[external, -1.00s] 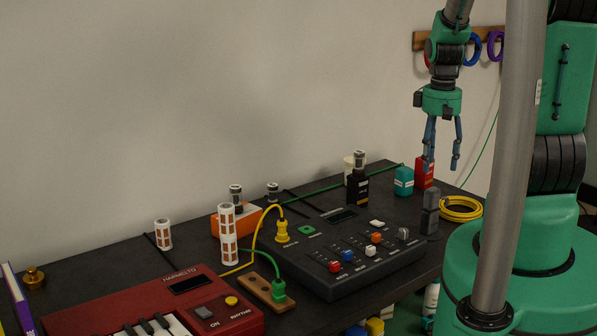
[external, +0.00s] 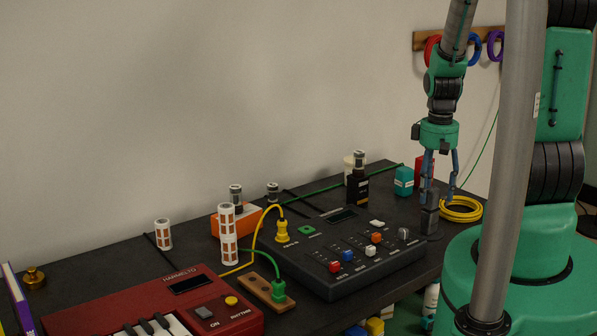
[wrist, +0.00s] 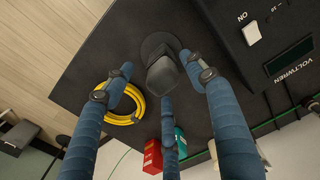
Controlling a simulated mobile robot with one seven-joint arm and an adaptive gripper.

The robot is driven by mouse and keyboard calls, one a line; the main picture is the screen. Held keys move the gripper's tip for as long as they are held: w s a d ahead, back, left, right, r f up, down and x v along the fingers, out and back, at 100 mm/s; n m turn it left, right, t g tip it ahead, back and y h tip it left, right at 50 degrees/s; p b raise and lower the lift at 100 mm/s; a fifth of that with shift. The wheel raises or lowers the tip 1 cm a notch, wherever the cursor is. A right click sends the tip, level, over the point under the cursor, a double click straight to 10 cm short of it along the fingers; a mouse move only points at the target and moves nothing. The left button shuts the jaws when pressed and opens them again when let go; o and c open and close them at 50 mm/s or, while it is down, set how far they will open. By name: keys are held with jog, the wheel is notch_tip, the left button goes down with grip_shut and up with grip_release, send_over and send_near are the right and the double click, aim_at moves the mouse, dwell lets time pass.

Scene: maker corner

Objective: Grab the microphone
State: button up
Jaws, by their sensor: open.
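The microphone (external: 430,222) looks like a dark grey upright block on a round black base, near the right end of the table. It also shows in the wrist view (wrist: 162,75), below and between my fingers. My gripper (external: 440,198) has blue fingers and points down, just above the microphone's top. In the wrist view my gripper (wrist: 158,78) is open, with its fingers spread around the microphone and nothing held. I cannot tell whether a finger touches it.
A coiled yellow cable (external: 461,209) lies close beside the microphone. A black mixer (external: 345,280) with coloured knobs stands to its left. The table edge is close by.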

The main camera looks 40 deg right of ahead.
aim_at(431, 206)
jog(key=shift+f, duration=0.1)
jog(key=shift+w+a+f+b, duration=0.1)
jog(key=shift+f+b, duration=0.3)
jog(key=shift+f, duration=0.85)
jog(key=shift+w+f+b, duration=0.1)
jog(key=shift+f+b, duration=0.3)
jog(key=shift+f, duration=0.85)
grip_shut()
